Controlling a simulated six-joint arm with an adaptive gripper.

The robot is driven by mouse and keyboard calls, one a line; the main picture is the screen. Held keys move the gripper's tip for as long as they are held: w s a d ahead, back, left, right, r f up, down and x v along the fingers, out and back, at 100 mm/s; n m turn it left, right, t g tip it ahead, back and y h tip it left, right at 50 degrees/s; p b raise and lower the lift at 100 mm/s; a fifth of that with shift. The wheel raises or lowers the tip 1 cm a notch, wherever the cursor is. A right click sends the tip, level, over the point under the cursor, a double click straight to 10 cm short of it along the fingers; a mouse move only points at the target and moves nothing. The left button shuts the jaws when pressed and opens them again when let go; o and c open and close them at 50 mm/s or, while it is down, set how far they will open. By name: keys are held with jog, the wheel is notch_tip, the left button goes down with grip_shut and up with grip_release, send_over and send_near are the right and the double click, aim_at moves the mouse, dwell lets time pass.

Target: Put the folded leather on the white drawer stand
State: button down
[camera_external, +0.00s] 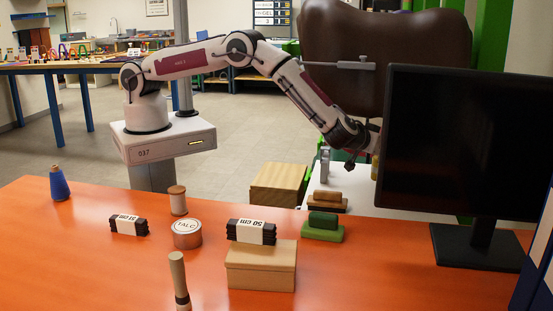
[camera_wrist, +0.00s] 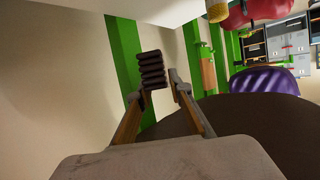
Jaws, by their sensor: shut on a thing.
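The folded leather (camera_wrist: 152,70), a dark brown stack of several layers, sits between the fingertips of my gripper (camera_wrist: 155,84) in the wrist view. My gripper is shut on it and holds it clear of the surfaces around. In the external view my arm reaches right, and the black monitor hides most of my gripper and the held leather. A white top (camera_external: 347,201) behind the orange table seems to be the white drawer stand. A white surface (camera_wrist: 165,8) at the top of the wrist view may be the same stand; I cannot tell.
The monitor (camera_external: 460,145) stands at the right. A large brown saddle-like form (camera_external: 385,50) is behind my wrist. Banded dark bundles (camera_external: 251,232), a TALC tin (camera_external: 187,233) and a box (camera_external: 261,268) are on the orange table.

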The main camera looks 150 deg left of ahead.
jog(key=s+a+f+n+g, duration=0.1)
jog(key=s+a+f, duration=0.3)
jog(key=s+f, duration=0.5)
jog(key=n+g+h, duration=0.1)
jog(key=n+g, duration=0.1)
jog(key=g, duration=0.1)
send_over(358, 182)
jog(key=f, duration=0.2)
jog(key=shift+r, duration=0.25)
jog(key=shift+f, duration=0.1)
jog(key=shift+f, duration=2.8)
jog(key=shift+f, duration=2.1)
jog(key=shift+f, duration=0.1)
